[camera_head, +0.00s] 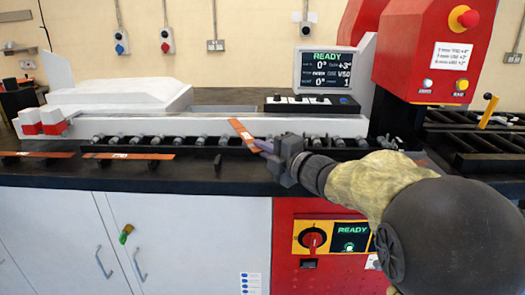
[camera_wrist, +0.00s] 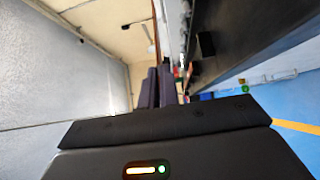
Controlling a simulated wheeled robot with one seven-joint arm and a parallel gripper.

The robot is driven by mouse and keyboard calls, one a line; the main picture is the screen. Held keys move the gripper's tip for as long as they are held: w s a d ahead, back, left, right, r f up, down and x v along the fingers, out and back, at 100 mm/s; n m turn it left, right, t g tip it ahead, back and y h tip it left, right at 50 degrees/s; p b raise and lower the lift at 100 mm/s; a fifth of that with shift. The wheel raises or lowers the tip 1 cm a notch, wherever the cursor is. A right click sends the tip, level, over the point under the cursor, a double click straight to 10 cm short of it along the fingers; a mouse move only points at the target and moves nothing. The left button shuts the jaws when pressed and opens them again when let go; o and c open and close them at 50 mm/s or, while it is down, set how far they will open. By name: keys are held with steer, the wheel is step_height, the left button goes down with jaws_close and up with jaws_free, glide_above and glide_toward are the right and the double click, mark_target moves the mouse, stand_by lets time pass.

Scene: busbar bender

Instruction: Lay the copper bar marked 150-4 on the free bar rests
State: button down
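My gripper (camera_head: 262,146) is shut on a copper bar (camera_head: 241,131), which it holds tilted in the air in front of the white machine bed. The bar has a pale label too small to read. In the wrist view the fingers (camera_wrist: 158,88) are close together, with the thin brown bar (camera_wrist: 155,40) edge-on between them. A black bar rest (camera_head: 218,160) stands bare on the dark counter, below and left of the held bar. Any rest further right is partly hidden by my gripper.
Two more copper bars lie on rests to the left, one in the middle (camera_head: 128,156) and one at the far left (camera_head: 38,154). A roller row (camera_head: 180,141) runs behind them. The red bender head (camera_head: 425,55) and a screen (camera_head: 326,70) stand at the right.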

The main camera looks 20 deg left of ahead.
mark_target(264, 181)
steer(key=shift+f, duration=0.1)
step_height(264, 181, down, 7)
steer(key=b, duration=0.4)
steer(key=shift+r+b, duration=0.2)
steer(key=shift+b, duration=0.15)
steer(key=shift+f+b, duration=0.95)
steer(key=shift+f, duration=0.2)
stand_by(0.5)
steer(key=c, duration=1.5)
jaws_free()
steer(key=shift+c, duration=0.2)
steer(key=shift+s+d+f, duration=0.1)
steer(key=p+v, duration=0.1)
steer(key=v, duration=1.6)
steer(key=shift+r, duration=0.3)
